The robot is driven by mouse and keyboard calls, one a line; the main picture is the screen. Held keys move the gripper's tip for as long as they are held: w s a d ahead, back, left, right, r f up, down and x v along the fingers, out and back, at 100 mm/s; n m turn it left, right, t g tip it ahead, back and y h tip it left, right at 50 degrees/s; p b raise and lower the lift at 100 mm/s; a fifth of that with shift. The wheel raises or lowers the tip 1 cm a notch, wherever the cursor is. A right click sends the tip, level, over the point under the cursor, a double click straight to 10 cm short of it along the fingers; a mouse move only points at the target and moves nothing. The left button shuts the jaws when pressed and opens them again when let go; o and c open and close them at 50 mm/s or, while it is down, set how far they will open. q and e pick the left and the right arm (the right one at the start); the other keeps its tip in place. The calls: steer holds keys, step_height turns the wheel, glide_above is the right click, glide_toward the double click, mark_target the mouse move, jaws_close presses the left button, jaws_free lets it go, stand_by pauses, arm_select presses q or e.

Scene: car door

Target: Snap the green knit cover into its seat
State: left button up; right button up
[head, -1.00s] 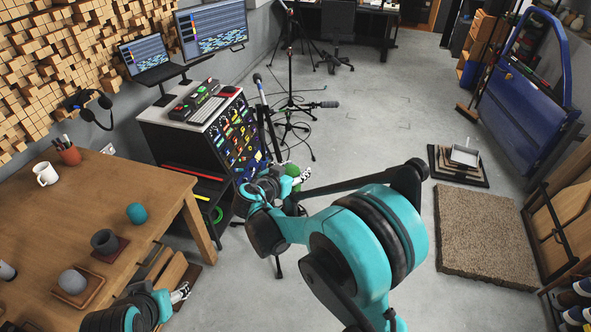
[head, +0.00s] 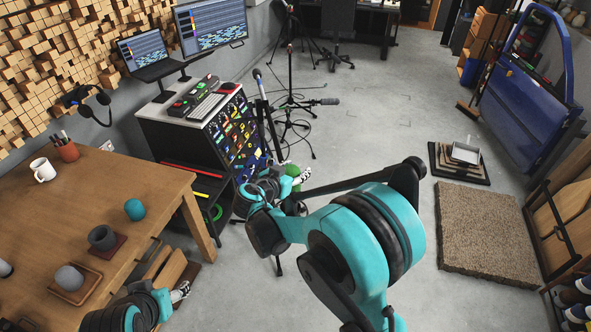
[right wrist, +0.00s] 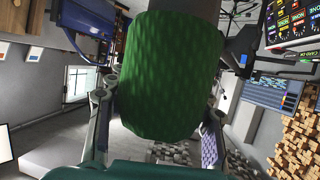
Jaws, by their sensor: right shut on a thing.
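My right gripper (head: 302,178) is beside the mixing console's front, above the floor. It is shut on the green knit cover (head: 292,170), which is partly hidden by my wrist. In the right wrist view the cover (right wrist: 170,75) is large and rounded, between the two fingers of the gripper (right wrist: 158,118). A dark grey cylinder (right wrist: 182,8) meets the cover's upper end in that view; I cannot tell whether it is its seat. My left gripper (head: 182,292) is low at the left, next to the table; its opening is unclear.
The wooden table (head: 110,190) at left bears a teal knit piece (head: 135,210), a dark cup (head: 102,238) and a grey rounded piece (head: 69,278). The console (head: 225,150) stands behind my right gripper. Microphone stands (head: 291,85) are beyond. The floor (head: 380,130) at centre is clear.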

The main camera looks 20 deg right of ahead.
steer(key=shift+f+b, duration=1.9)
steer(key=shift+f, duration=0.4)
steer(key=o, duration=0.9)
steer(key=v, duration=1.2)
steer(key=shift+d, duration=0.1)
